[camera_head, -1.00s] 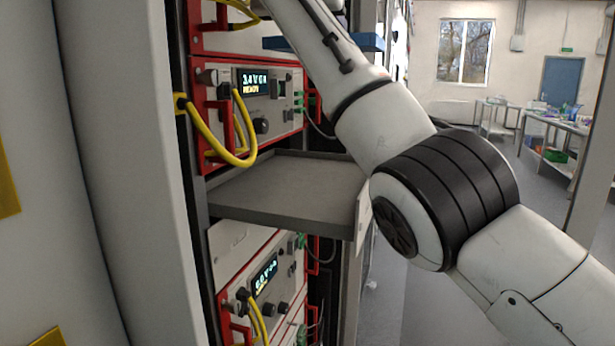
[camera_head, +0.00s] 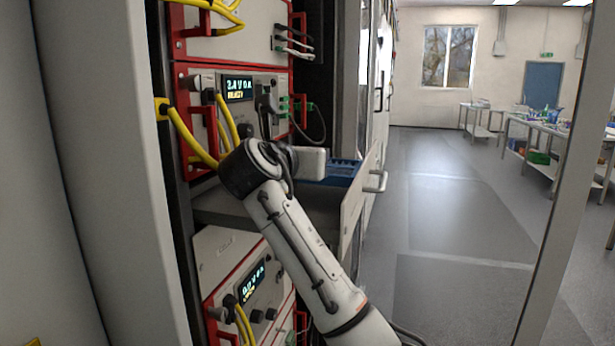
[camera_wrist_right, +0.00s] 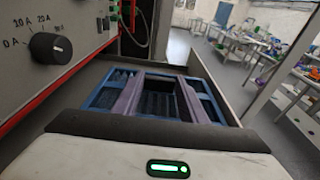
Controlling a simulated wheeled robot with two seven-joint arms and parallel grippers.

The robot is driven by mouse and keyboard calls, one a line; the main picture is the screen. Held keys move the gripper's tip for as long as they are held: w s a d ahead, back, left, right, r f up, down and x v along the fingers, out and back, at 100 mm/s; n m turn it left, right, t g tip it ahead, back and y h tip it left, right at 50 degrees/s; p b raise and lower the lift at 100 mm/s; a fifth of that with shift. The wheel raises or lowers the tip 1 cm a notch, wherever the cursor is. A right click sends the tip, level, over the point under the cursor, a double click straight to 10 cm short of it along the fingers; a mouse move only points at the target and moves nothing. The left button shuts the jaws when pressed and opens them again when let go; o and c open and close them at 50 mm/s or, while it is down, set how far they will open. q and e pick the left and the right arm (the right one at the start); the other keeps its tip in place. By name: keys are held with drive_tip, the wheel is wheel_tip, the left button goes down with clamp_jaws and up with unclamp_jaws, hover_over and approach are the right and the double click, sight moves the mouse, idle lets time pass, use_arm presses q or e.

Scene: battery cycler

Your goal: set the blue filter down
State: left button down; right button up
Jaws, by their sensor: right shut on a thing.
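The blue filter (camera_head: 342,170) shows just beyond my right wrist in the head view, low over the pull-out tray. My right gripper (camera_wrist_right: 160,84) is shut on it; the two greyish fingers lie across its framed, ribbed body (camera_wrist_right: 101,96) in the right wrist view. The filter looks about level, between the side walls of the tray (camera_head: 215,206). Whether its underside touches the tray floor is hidden. My left gripper is in neither view.
Red-framed cycler units (camera_head: 235,90) with yellow cables (camera_head: 187,135) stand above and below the tray. A dial panel (camera_wrist_right: 50,45) is close on the left in the wrist view. The tray's front panel (camera_head: 358,200) has a handle. Open floor (camera_head: 450,220) lies to the right.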

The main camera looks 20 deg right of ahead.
drive_tip(key=shift+f, duration=2.1)
drive_tip(key=o, duration=1.1)
drive_tip(key=shift+f, duration=0.15)
drive_tip(key=shift+c, duration=0.2)
drive_tip(key=b+v, duration=0.1)
drive_tip(key=v, duration=1.1)
drive_tip(key=shift+b, duration=0.4)
